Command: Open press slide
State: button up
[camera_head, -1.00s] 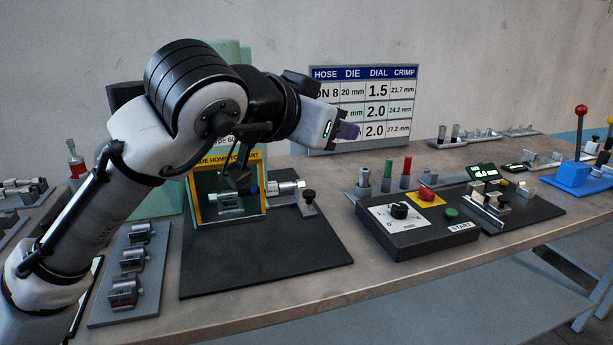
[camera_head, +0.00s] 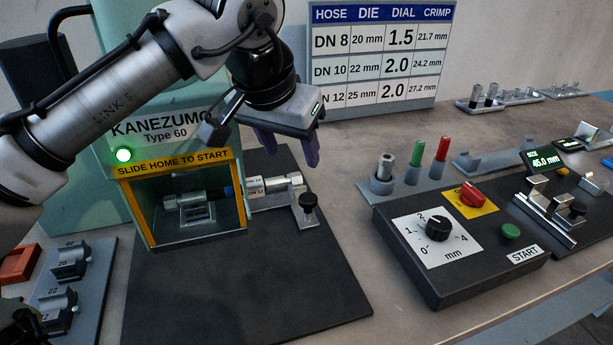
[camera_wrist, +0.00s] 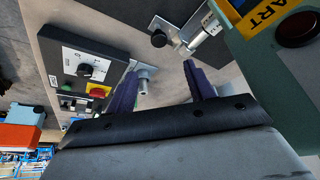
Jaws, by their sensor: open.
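The green press (camera_head: 170,110) reads KANEZUMO Type 60 and has a lit green lamp. Its yellow-framed window (camera_head: 147,224) is marked SLIDE HOME TO START. Behind the window a metal fitting (camera_head: 190,199) sits in a holder. A silver slide with a hose piece (camera_head: 270,184) reaches out from the window's right side. A black knob (camera_head: 308,201) stands on the slide's bracket; it also shows in the wrist view (camera_wrist: 158,40). My gripper (camera_head: 288,148) is open and empty, its purple fingers pointing down above and behind the slide, apart from the knob.
A control box (camera_head: 440,275) with dial, red and green buttons stands right. Coloured pegs (camera_head: 415,160) stand behind it. A die rack (camera_head: 60,285) lies at left. The black base plate (camera_head: 270,290) before the press is clear. A settings board (camera_head: 380,55) stands behind.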

aim_at(308, 197)
jog(key=x, duration=1.3)
jog(key=shift+d+f, duration=0.1)
jog(key=shift+f, duration=0.2)
grip_shut()
